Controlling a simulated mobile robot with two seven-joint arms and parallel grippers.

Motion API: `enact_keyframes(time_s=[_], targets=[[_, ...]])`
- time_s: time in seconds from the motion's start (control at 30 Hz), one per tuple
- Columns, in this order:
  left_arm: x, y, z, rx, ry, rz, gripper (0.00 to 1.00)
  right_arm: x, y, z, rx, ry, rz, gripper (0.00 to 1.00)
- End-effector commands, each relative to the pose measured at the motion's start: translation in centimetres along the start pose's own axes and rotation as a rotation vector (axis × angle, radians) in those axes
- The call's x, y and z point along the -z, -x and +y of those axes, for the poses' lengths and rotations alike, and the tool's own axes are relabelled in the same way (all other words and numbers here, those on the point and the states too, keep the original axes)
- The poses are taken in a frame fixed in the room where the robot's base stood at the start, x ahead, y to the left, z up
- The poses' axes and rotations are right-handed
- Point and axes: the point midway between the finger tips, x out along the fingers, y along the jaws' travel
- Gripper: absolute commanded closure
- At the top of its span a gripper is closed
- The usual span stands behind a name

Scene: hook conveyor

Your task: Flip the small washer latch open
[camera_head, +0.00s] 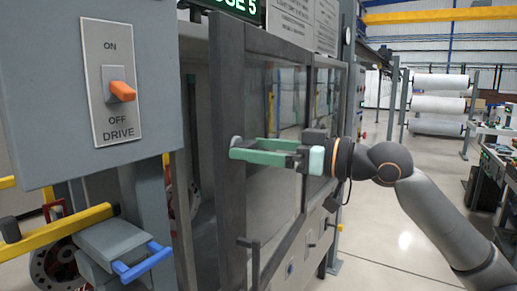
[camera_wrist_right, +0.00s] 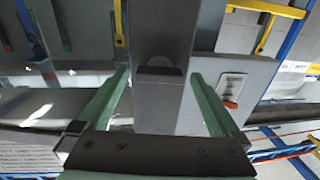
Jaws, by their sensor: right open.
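The washer is the dark-framed cabinet with glass doors (camera_head: 285,110) in the middle of the head view. A small rounded grey-black tab (camera_wrist_right: 159,72), which looks like the latch, sits on the dark door post in the right wrist view. My right gripper (camera_head: 236,149) has green fingers and reaches from the right to the post. In the wrist view its open, empty fingers (camera_wrist_right: 159,77) stand on either side of the post, with the tab between the tips. I cannot tell if a finger touches it. My left gripper is not in view.
A grey box with an orange DRIVE switch (camera_head: 122,91) stands to the left. Below it are a yellow bar (camera_head: 65,232) and a blue handle (camera_head: 145,262). A dark handle (camera_head: 252,258) sticks out low on the cabinet. The floor (camera_head: 400,245) to the right is clear.

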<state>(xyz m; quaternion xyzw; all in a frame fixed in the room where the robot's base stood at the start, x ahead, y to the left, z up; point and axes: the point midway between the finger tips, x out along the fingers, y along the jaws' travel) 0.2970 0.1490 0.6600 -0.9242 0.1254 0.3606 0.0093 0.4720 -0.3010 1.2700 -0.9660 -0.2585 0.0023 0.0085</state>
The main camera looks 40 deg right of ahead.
Motion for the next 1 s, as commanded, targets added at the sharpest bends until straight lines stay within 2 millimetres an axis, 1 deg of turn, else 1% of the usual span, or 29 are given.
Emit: enact_keyframes(time_s=[0.2,0.37,0.53,0.67,0.77,0.9,1.0], targets=[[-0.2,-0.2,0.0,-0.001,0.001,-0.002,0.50,-0.1,0.2,0.0,-0.001,0.001,0.000,0.00],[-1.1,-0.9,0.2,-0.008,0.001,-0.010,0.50,-0.4,1.3,0.1,-0.002,0.001,0.000,0.00],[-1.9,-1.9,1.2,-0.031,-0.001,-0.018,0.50,-0.4,3.5,0.0,-0.001,0.001,0.003,0.00],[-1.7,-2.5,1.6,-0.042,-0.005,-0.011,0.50,-0.4,5.5,0.0,-0.001,0.001,0.004,0.00],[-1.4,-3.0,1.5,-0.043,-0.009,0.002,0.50,-0.3,7.3,0.0,0.000,0.000,0.004,0.00],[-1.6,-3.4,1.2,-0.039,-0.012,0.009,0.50,-0.2,9.6,0.0,-0.001,0.000,0.003,0.00],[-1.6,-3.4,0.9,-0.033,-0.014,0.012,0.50,-0.1,11.0,0.0,0.000,0.000,0.004,0.00]])
